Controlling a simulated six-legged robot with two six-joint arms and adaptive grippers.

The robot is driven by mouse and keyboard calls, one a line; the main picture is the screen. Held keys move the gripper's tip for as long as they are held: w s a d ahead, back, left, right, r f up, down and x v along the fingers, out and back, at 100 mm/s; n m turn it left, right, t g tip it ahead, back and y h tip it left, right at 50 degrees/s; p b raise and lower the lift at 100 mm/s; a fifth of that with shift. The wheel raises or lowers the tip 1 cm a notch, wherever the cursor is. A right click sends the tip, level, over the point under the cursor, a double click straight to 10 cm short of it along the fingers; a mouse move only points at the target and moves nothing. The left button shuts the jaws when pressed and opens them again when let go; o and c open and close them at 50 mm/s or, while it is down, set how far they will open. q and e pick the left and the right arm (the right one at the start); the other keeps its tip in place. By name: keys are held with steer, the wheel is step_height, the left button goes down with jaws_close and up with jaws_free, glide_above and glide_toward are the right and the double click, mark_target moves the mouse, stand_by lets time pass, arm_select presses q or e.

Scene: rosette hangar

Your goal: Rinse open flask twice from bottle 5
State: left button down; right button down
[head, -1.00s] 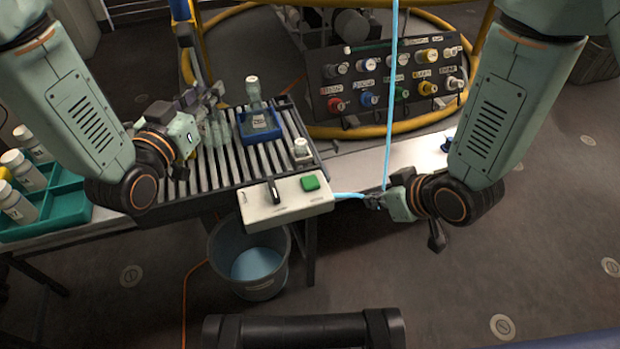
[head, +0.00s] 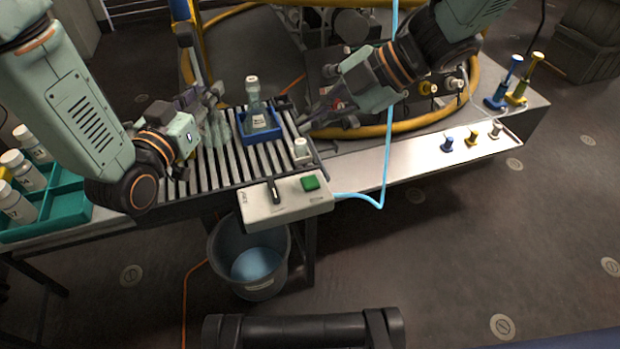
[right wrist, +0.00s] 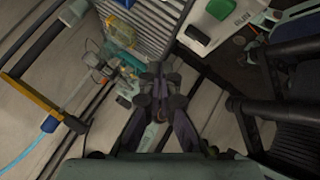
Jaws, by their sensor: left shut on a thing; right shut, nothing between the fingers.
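A clear flask with a pale top (head: 253,90) and a label stands upright in a blue holder (head: 246,137) on the slatted table (head: 190,182). Several white-capped bottles (head: 18,205) stand in a teal crate (head: 70,212) at the left; their numbers are not readable. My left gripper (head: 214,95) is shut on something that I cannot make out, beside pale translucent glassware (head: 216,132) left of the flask. My right gripper (head: 312,120) is shut and empty, to the right of the flask and apart from it. Its closed fingers also show in the right wrist view (right wrist: 160,88).
A small white-capped piece (head: 300,148) stands near the table's right edge. A control box (head: 285,203) with a green button is at the front, above a bucket (head: 255,275) of blue liquid. A blue line (head: 386,160) hangs at the right. My right arm partly covers the knob panel.

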mark_target(315, 181)
steer(key=shift+s+d+f+n+g, duration=0.15)
steer(key=shift+s+n+g, duration=0.35)
steer(key=shift+s, duration=0.15)
steer(key=shift+f, duration=0.1)
steer(key=shift+f, duration=4.35)
steer(key=shift+f, duration=0.1)
steer(key=shift+f, duration=0.3)
steer(key=shift+f, duration=0.45)
steer(key=shift+r, duration=0.9)
